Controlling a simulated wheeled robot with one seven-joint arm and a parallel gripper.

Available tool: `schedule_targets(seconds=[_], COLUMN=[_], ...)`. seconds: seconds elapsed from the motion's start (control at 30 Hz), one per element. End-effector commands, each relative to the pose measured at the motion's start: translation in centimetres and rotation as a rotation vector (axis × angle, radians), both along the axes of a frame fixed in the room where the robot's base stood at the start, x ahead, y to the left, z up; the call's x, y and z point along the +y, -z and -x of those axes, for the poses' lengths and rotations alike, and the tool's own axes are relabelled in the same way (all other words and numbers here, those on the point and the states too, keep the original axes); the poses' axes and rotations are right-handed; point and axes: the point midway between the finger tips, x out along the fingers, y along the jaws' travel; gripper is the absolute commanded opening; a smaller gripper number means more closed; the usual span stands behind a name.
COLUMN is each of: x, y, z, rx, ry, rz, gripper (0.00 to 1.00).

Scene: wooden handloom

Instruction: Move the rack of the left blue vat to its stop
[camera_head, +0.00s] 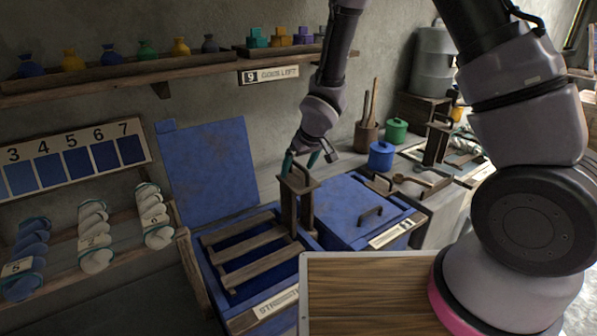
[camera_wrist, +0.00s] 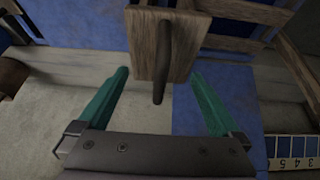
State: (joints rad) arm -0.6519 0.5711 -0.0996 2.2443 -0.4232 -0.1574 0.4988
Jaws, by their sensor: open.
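The left blue vat (camera_head: 232,318) stands open, its blue lid (camera_head: 210,170) upright behind it. Its wooden rack (camera_head: 250,257) has several slats lying across the opening. A wooden post with a small top plate (camera_head: 299,184) rises at the rack's right end. In the wrist view the plate (camera_wrist: 186,50) carries a dark bar handle (camera_wrist: 163,65). My gripper (camera_head: 300,162) is open just above the plate. In the wrist view its teal fingers (camera_wrist: 160,76) are spread on either side of the handle, with gaps at both sides. I cannot tell how deep the handle sits between them.
A closed blue vat (camera_head: 350,212) with a handled lid adjoins on the right. Blue (camera_head: 381,155) and green (camera_head: 396,130) pots stand behind it.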

Motion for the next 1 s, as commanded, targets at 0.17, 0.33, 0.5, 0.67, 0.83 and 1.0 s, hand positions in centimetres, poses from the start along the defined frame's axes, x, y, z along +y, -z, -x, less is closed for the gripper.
schedule_targets(seconds=[0.17, 0.33, 0.5, 0.67, 0.83, 1.0], x=[0.0, 0.0, 0.0, 0.0, 0.0, 0.0], y=[0.0, 0.0, 0.0, 0.9, 2.7, 4.4], z=[0.0, 0.0, 0.0, 0.1, 0.1, 0.1], rx=[0.0, 0.0, 0.0, 0.003, 0.003, 0.003], ry=[0.0, 0.0, 0.0, -0.001, -0.002, 0.0], rz=[0.0, 0.0, 0.0, 0.001, 0.002, 0.001], gripper=[0.69, 0.04, 0.0, 0.0, 0.0, 0.0])
